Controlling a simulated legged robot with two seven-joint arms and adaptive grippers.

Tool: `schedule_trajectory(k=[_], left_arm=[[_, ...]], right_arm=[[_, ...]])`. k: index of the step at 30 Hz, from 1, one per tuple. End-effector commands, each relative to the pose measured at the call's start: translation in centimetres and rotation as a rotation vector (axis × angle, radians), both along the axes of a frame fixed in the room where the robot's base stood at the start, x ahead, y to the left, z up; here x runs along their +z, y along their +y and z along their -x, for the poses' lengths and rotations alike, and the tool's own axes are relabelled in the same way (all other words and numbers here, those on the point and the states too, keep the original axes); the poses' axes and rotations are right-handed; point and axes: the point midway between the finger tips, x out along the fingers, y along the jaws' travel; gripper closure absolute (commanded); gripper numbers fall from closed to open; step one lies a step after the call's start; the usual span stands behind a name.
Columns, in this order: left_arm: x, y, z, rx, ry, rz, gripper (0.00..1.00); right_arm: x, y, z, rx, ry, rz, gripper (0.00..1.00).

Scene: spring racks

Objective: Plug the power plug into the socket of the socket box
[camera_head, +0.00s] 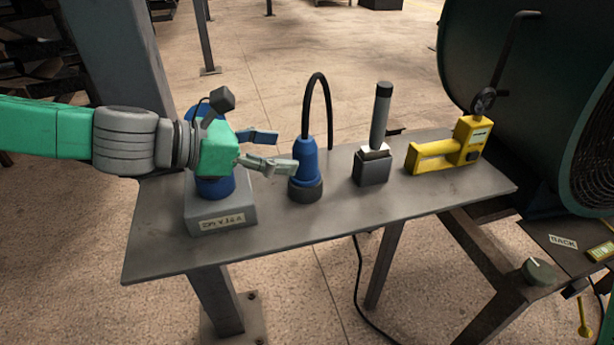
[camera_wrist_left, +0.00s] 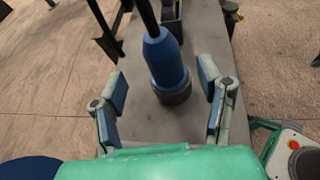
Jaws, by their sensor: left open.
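The power plug (camera_head: 305,162) is blue with a dark collar at its base and stands upright on the metal shelf, its black cable looping up from the top. The socket box (camera_head: 221,215) is a grey box with a label and a blue round socket (camera_head: 212,187) on top, left of the plug. My left gripper (camera_head: 285,152) is open and empty, above the socket box, with its fingertips pointing at the plug. In the left wrist view the plug (camera_wrist_left: 168,65) appears between the open fingers (camera_wrist_left: 163,87), with gaps on both sides. My right gripper is not in view.
On the metal shelf (camera_head: 290,235), right of the plug, stand a grey block with a dark upright handle (camera_head: 373,165) and a yellow tool (camera_head: 445,150). A large green drum (camera_head: 545,60) rises at the right. The shelf's front strip is clear.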

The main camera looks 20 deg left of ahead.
Motion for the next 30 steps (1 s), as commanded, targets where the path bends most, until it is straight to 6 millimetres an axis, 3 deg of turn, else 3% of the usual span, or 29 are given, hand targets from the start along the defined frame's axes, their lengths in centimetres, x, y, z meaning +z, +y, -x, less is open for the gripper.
schedule_trajectory(k=[12, 20, 26, 30], left_arm=[[-1.9, -4.0, -3.0, -0.002, 0.004, -0.003, 0.39], [-1.8, -3.9, -3.1, 0.0, 0.001, 0.001, 0.39], [-1.8, -3.9, -3.1, 0.0, 0.0, 0.001, 0.99], [-1.8, -3.8, -3.2, 0.001, -0.001, 0.0, 0.99]], right_arm=[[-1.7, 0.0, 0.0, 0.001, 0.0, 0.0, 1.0], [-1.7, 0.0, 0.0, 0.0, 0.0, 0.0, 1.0], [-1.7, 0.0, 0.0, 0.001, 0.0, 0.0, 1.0], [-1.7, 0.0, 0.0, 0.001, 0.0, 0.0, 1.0]])
